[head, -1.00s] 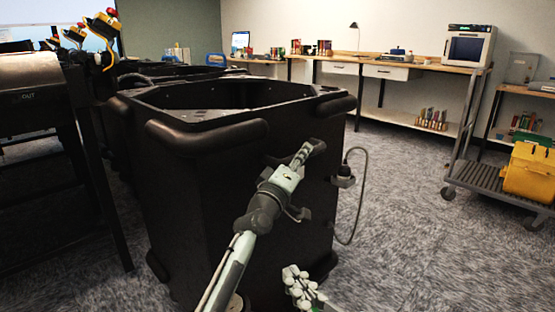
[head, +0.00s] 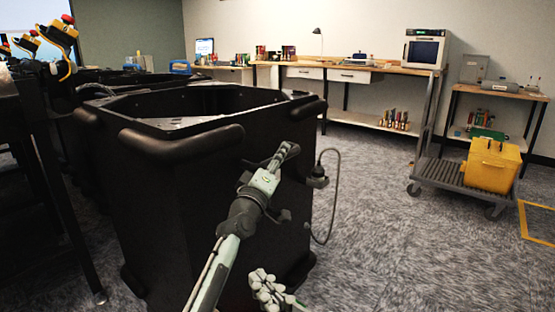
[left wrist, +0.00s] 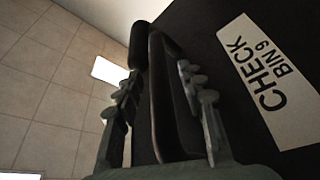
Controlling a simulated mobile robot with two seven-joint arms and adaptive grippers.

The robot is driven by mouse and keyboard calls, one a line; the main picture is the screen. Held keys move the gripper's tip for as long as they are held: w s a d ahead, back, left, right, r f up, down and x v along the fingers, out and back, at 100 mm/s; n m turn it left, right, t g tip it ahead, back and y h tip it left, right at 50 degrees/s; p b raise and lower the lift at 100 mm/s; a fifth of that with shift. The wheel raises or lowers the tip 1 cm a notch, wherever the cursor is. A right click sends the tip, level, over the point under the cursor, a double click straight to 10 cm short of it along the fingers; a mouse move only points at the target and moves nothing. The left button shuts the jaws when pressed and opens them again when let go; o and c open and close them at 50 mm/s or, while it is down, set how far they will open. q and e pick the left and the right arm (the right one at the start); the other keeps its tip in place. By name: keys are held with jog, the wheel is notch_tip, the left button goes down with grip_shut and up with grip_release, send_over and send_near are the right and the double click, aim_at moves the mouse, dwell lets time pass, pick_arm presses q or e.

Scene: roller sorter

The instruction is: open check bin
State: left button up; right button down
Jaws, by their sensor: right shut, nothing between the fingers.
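The check bin (head: 215,210) is a large black bin with an open top and thick rounded rims. A white label reading "CHECK BIN 9" (left wrist: 265,80) is on its face in the left wrist view. A black handle (head: 285,152) sticks out from the bin's front; it also shows in the left wrist view (left wrist: 160,95). My left gripper (head: 283,154) is at this handle. Its two fingers (left wrist: 158,85) lie on either side of the handle bar, partly closed around it. My right gripper (head: 268,288) is shut and empty, low in front of the bin.
A cable and plug (head: 318,178) hang right of the handle. More black bins (head: 95,82) stand behind left, beside a dark machine frame (head: 40,170). A grey cart (head: 440,178) carries a yellow box (head: 492,165) at right. Carpet (head: 390,250) right of the bin is clear.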

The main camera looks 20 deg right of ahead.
pick_arm(q)
jog(key=shift+s+a+f, duration=0.2)
jog(key=shift+s+a, duration=0.05)
jog(key=shift+s, duration=0.1)
jog(key=v, duration=0.6)
jog(key=shift+s+a, duration=0.2)
jog(key=shift+s, duration=0.05)
